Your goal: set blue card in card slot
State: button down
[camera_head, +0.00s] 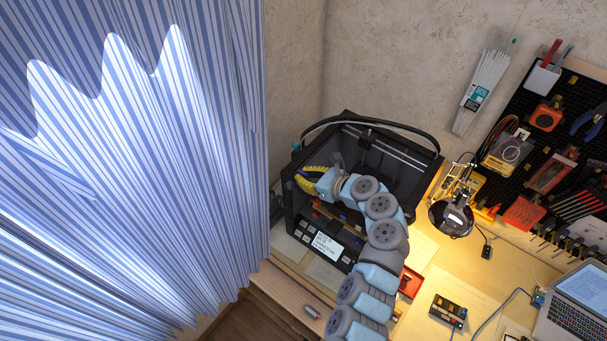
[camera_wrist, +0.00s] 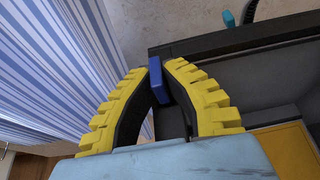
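The blue card (camera_wrist: 156,75) is between the fingertips of my gripper (camera_wrist: 165,65) in the wrist view. It stands on edge, and the two yellow fingers with black pads close in on it from both sides. In the head view my gripper (camera_head: 308,178) is at the left side of the black 3D printer (camera_head: 322,250), near its upper frame. The card cannot be made out in that view. The printer's dark edge (camera_wrist: 235,45) lies just beyond the card in the wrist view. I cannot make out the card slot in either view.
A striped blue curtain (camera_head: 130,180) hangs left of the printer. A small light-blue piece (camera_wrist: 228,18) sits past the printer's edge, near a black cable. The desk holds a black lamp (camera_head: 452,215), a red tray (camera_head: 411,282) and a laptop (camera_head: 580,305). A pegboard with tools is at right.

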jog(key=c, duration=1.2)
grip_release()
jog(key=shift+o, duration=0.2)
jog(key=v, duration=1.2)
jog(key=shift+r, duration=0.15)
jog(key=shift+w, duration=0.1)
